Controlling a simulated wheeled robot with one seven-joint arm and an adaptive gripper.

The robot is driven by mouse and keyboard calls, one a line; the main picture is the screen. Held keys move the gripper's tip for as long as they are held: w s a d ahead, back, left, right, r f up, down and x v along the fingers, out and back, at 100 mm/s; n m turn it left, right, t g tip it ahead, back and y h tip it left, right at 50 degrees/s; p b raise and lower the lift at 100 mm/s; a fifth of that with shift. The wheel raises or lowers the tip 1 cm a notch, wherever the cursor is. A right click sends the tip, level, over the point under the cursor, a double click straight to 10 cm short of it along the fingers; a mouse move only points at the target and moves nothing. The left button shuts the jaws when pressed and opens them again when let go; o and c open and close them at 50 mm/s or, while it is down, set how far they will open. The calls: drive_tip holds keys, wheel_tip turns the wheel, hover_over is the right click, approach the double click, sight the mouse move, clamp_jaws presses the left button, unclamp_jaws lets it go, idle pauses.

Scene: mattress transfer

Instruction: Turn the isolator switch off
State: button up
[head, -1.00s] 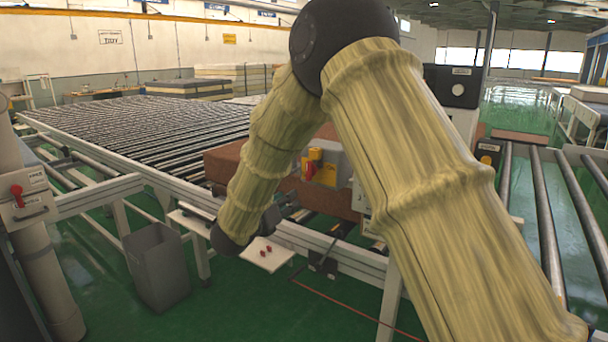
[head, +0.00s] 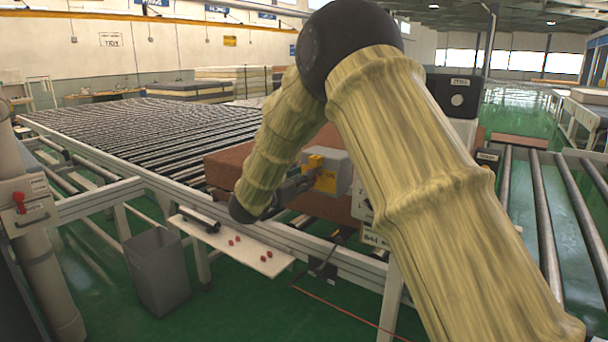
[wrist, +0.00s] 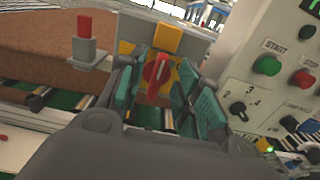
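The isolator switch is a red rotary handle (wrist: 154,76) on a yellow plate, seen in the wrist view. It stands roughly upright in the picture. Its grey box (head: 338,176) with yellow parts shows in the head view beside the brown block, where my gripper hides the handle. My gripper (head: 302,186) reaches the front of this box from the left. In the wrist view the teal-padded fingers (wrist: 160,88) are apart, one on each side of the red handle. I cannot tell whether either pad touches it.
A control panel (wrist: 275,85) with green and red buttons and a black selector is close on the right. A red-topped grey post (wrist: 86,45) stands left. A white shelf (head: 235,248) with small red pieces is below my arm, and a grey bin (head: 158,270) stands on the floor.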

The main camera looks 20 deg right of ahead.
drive_tip(key=shift+x, duration=0.9)
clamp_jaws()
